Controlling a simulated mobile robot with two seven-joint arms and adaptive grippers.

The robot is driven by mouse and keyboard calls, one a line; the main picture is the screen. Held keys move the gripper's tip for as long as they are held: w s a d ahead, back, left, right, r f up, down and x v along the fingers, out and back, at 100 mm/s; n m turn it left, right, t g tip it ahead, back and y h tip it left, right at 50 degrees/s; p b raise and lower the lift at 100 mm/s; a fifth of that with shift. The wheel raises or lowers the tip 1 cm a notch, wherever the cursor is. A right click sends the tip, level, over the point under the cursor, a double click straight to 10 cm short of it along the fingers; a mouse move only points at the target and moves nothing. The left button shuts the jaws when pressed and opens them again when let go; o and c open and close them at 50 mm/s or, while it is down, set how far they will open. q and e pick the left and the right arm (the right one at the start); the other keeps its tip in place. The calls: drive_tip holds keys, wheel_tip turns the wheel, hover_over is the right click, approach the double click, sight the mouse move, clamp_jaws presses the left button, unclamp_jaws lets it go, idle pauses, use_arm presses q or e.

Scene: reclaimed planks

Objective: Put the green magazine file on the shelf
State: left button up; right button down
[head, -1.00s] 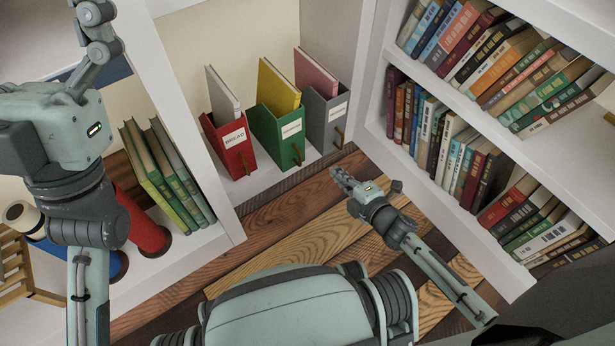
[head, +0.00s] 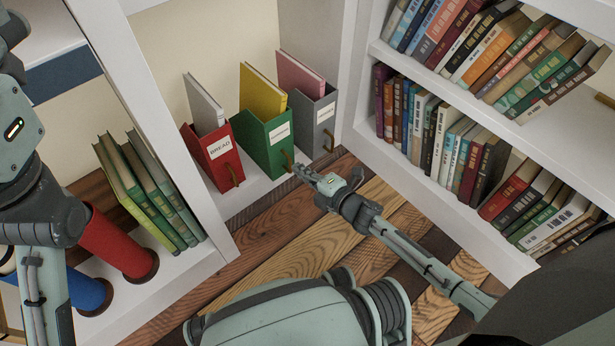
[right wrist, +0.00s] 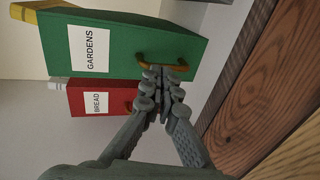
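The green magazine file (head: 266,143), labelled GARDENS in the right wrist view (right wrist: 125,50), stands in the low white compartment between a red file and a grey file. A yellow book (head: 262,92) sticks out of its top. Its brass handle (right wrist: 172,62) is on the front face. My right gripper (head: 301,172) is right in front of this handle. In the right wrist view its fingers (right wrist: 164,78) are together, with their tips at the handle's edge; I see nothing held between them. My left arm is at the left edge, its gripper out of frame.
The red file (head: 213,154), labelled BREAD, and the grey file (head: 316,121) stand close on either side. Green books (head: 150,190) lean at the left, past a white upright. Full bookshelves (head: 470,110) are on the right.

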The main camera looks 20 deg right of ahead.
drive_tip(key=w+a, duration=0.2)
drive_tip(key=w, duration=0.4)
drive_tip(key=shift+w+a, duration=0.2)
drive_tip(key=shift+w, duration=0.1)
idle(2.2)
drive_tip(key=shift+s+d+p, duration=0.2)
drive_tip(key=shift+s+d, duration=0.05)
drive_tip(key=shift+s, duration=0.4)
drive_tip(key=shift+s+d+p, duration=0.15)
drive_tip(key=shift+s+d, duration=0.05)
drive_tip(key=shift+s, duration=0.45)
drive_tip(key=shift+s+d+p, duration=0.2)
drive_tip(key=shift+s+d, duration=0.05)
drive_tip(key=shift+s, duration=0.4)
